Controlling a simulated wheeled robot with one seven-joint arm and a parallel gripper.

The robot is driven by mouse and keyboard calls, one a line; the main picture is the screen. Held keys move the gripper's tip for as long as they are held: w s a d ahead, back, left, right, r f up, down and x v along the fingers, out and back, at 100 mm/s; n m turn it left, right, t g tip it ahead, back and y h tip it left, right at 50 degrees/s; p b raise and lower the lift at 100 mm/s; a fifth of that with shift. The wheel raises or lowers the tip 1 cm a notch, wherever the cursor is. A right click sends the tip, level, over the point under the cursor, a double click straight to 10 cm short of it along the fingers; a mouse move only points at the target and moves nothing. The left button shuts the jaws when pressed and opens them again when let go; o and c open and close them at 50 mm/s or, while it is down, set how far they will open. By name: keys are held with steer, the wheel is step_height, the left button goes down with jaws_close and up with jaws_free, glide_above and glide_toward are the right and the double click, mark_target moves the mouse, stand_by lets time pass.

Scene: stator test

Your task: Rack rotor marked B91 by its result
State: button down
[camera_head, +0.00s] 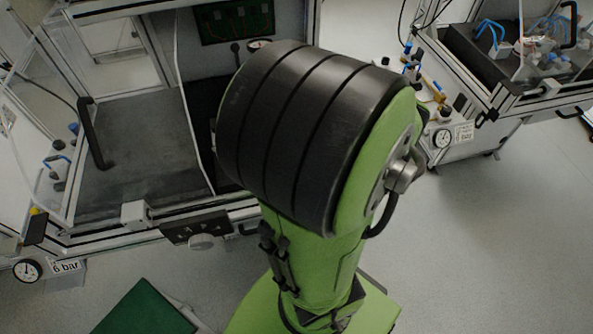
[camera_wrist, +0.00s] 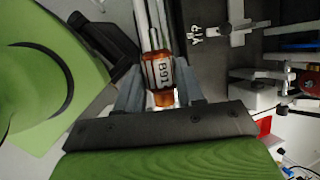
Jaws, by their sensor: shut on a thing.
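The rotor marked B91 (camera_wrist: 161,72) shows in the wrist view, with its white label and dark lettering readable sideways and copper-orange parts at both ends of the label. My gripper (camera_wrist: 160,93) is shut on the rotor, with one grey finger on each side of it. Pale rods or rails lie behind and above the rotor in that view; I cannot tell whether the rotor touches them. In the head view my green arm with its dark banded joint fills the middle and hides the gripper and the rotor. No rack or result display can be made out.
In the head view a framed test cell (camera_head: 130,130) with a grey floor stands at the left. A pressure gauge (camera_head: 27,270) marked 6 bar sits at its front corner. A second station (camera_head: 480,75) stands at the upper right. The floor at the right (camera_head: 500,240) is clear.

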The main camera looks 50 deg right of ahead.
step_height(320, 180, up, 5)
steer(key=p, duration=0.5)
stand_by(0.5)
